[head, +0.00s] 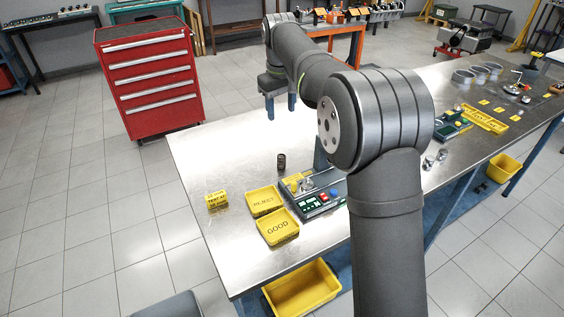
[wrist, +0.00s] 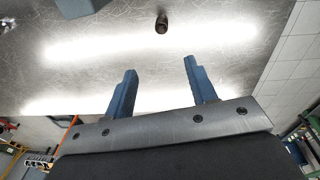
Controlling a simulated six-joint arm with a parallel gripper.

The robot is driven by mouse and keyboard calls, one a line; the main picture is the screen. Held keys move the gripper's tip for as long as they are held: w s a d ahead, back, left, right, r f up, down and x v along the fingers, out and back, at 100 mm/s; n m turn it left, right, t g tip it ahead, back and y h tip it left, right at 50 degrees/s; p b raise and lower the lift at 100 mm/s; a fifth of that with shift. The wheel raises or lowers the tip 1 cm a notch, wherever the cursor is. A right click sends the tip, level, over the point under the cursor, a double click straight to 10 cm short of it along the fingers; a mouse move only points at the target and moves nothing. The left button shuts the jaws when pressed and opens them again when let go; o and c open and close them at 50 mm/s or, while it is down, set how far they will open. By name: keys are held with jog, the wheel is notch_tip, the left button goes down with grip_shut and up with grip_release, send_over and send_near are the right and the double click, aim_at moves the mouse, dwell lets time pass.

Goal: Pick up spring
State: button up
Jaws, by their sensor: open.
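A small dark spring (head: 281,162) stands upright on the metal bench, left of the tester. In the wrist view the spring (wrist: 162,22) shows near the top edge, beyond my fingertips and between their lines. My gripper (head: 281,106) is open and empty, held above the far part of the bench. Its two blue fingers also show apart in the wrist view (wrist: 160,65). Nothing is between them, and they do not touch the spring.
A tester with green displays (head: 318,205) stands right of the spring. Yellow REJECT (head: 264,201) and GOOD (head: 278,227) trays and a yellow sign block (head: 217,201) are in front. The bench (head: 225,155) is bare left of and behind the spring.

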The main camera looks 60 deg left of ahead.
jog(key=w+a+f+h, duration=0.1)
jog(key=a+f, duration=0.1)
send_over(281, 157)
notch_tip(281, 157, down, 12)
jog(key=shift+n+g, duration=0.4)
jog(key=shift+s+d+f, duration=0.1)
jog(key=shift+d+f, duration=0.1)
jog(key=shift+f, duration=0.65)
jog(key=shift+s+d+f, duration=0.1)
jog(key=shift+d+f, duration=0.05)
jog(key=shift+f, duration=0.7)
jog(key=shift+d+f, duration=0.2)
jog(key=shift+f, duration=0.65)
jog(key=c, duration=1)
